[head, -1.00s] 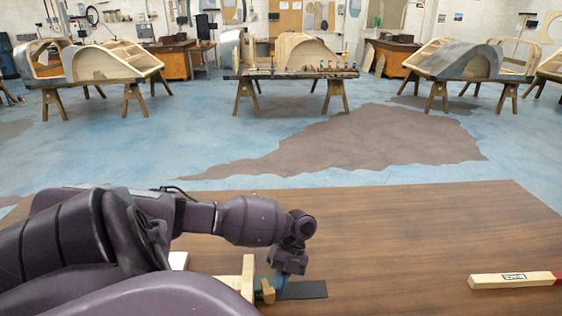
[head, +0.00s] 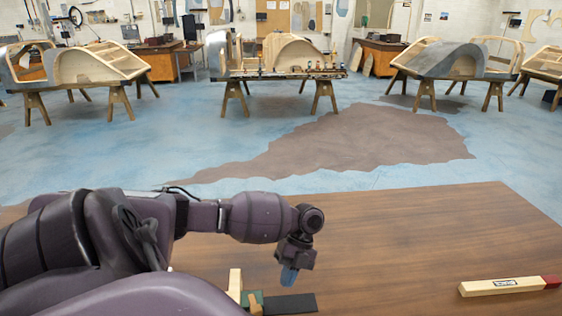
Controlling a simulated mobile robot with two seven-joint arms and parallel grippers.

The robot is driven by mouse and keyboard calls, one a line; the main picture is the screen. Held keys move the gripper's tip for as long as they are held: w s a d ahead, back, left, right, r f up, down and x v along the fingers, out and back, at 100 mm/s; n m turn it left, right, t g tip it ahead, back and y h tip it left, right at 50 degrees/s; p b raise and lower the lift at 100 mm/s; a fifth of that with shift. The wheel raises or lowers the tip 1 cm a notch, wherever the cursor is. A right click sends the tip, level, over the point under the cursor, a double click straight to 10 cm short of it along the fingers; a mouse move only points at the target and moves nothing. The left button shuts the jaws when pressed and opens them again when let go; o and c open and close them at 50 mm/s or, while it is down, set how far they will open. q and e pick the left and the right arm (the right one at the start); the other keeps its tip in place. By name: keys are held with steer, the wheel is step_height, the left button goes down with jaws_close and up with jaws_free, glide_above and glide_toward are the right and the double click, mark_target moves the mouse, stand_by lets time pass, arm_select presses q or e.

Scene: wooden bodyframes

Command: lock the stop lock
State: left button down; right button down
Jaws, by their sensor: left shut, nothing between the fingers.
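A small assembly lies at the near edge of the table, partly cut off by the picture's bottom and by my arm. It shows an upright pale wooden piece (head: 235,285), a green part with a small wooden block (head: 256,298) beside it, and a flat black strip (head: 291,304) running right. I cannot tell which of these is the stop lock, or its state. My left gripper (head: 289,276) points down just above the black strip, right of the green part. Its blue fingertips are together and hold nothing. My right gripper is not in view.
A pale wooden bar (head: 492,287) with a label and a red end lies on the right of the brown table (head: 420,240). The table between it and my gripper is clear. Wooden bodyframes on trestles (head: 275,65) stand far back on the blue floor.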

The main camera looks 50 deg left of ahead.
arm_select(q)
steer(key=shift+v, duration=2.7)
